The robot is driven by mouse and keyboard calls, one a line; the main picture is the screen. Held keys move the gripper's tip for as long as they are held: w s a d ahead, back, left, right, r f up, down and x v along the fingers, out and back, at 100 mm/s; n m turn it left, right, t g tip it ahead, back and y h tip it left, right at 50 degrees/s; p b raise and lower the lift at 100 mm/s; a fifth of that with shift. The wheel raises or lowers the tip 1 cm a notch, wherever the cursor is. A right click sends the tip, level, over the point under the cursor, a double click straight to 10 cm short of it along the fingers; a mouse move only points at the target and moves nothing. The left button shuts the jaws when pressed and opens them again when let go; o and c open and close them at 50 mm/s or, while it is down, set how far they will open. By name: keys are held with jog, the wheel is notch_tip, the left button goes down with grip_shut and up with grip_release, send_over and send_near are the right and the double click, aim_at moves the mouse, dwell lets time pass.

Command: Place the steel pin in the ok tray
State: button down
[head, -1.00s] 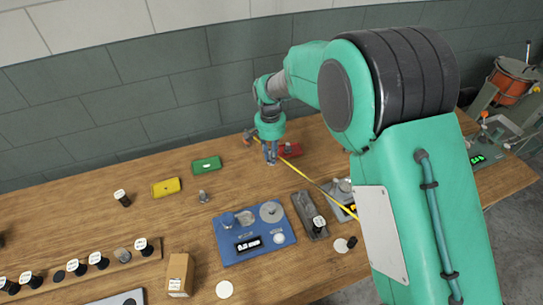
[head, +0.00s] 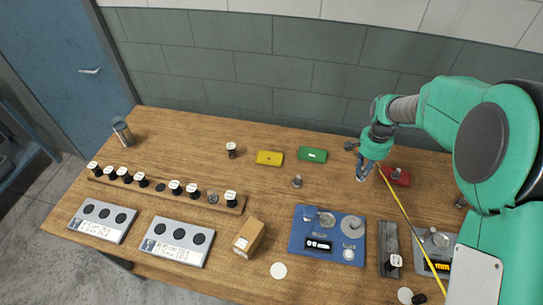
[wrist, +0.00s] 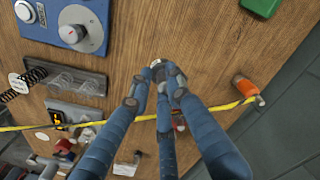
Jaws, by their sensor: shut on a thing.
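My gripper (head: 363,174) is low over the right part of the wooden bench, just left of the red tray (head: 397,176). In the wrist view its blue fingers (wrist: 160,75) are closed together around a small pale metallic piece (wrist: 156,64), which looks like the steel pin. The fingers hide most of it. A green tray (head: 313,154) with a white label lies left of my gripper, and a yellow tray (head: 269,158) lies farther left. I cannot read which tray is marked ok. A small metal piece (head: 297,182) stands in front of the green tray.
A blue scale (head: 328,250) stands at the front middle, with a grey block (head: 389,245) to its right. Yellow tape (head: 408,220) crosses the bench. A cardboard box (head: 248,240) stands in front.

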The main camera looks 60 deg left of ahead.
jog(key=s+a+f+p, duration=0.1)
jog(key=s+a+p, duration=0.1)
jog(key=s+a, duration=0.3)
jog(key=s+a+f+n+p, duration=0.1)
jog(key=s+a+p, duration=0.2)
jog(key=s, duration=0.9)
jog(key=s+a+f+y+p, duration=0.1)
jog(key=s+a+p, duration=0.1)
jog(key=s+a, duration=0.7)
jog(key=shift+s+f+n+p, duration=0.2)
jog(key=shift+f+n+p, duration=0.15)
jog(key=shift+n+p, duration=0.05)
jog(key=shift+a, duration=0.15)
jog(key=p, duration=0.1)
send_over(269, 159)
jog(key=shift+s+f, duration=0.15)
jog(key=shift+f, duration=0.6)
jog(key=shift+d, duration=0.2)
jog(key=shift+f, duration=1.75)
jog(key=shift+f, duration=0.1)
